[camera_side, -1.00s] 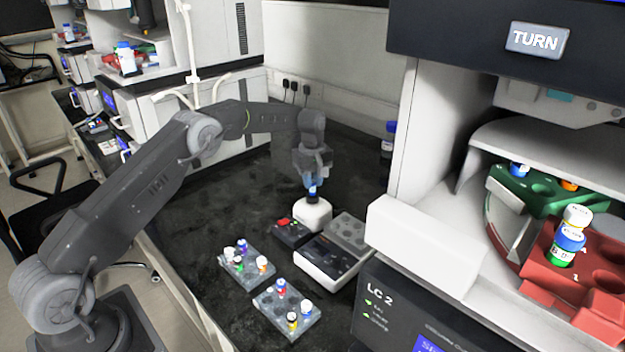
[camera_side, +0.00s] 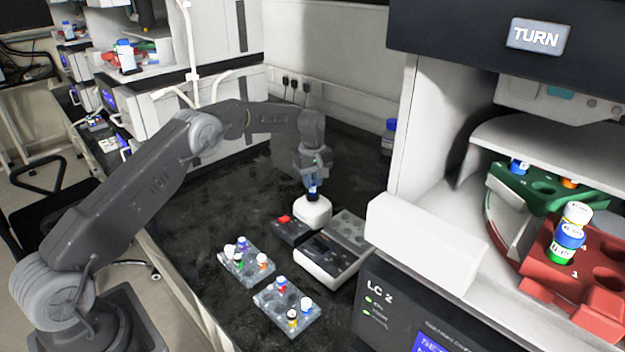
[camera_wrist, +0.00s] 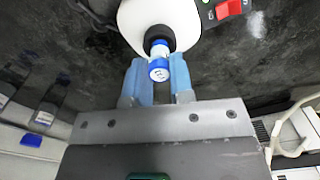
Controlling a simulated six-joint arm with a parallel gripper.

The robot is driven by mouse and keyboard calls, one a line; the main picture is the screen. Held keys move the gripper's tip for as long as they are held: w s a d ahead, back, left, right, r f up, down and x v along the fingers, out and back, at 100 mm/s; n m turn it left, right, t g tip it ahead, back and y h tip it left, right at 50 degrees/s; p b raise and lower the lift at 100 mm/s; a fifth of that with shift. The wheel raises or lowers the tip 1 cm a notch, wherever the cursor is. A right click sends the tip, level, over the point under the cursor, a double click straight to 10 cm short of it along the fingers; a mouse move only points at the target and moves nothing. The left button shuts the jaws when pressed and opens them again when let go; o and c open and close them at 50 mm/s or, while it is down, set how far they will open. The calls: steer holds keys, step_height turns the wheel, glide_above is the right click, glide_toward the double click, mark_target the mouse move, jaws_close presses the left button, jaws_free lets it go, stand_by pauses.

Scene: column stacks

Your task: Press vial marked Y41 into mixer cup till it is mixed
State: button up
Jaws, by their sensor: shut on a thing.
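A vial with a blue cap (camera_wrist: 159,68) stands in the black mixer cup (camera_wrist: 158,38) on top of the white rounded mixer (camera_wrist: 135,22). I cannot read its label. My gripper (camera_wrist: 160,76) has its blue fingers on either side of this vial and is shut on it. In the side view my gripper (camera_side: 313,184) points down over the mixer (camera_side: 314,212), with the vial (camera_side: 312,193) at the cup. The vial's lower end is hidden in the cup.
A grey-black box with a red switch (camera_side: 284,219) sits beside the mixer. A white-fronted device (camera_side: 325,262) is to its right. Two grey racks (camera_side: 238,268) with several capped vials stand in front. A large LC 2 machine with a red vial tray (camera_side: 540,262) fills the right.

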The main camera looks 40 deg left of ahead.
steer(key=shift+f, duration=0.2)
steer(key=shift+f, duration=0.25)
steer(key=shift+f, duration=0.3)
stand_by(7.2)
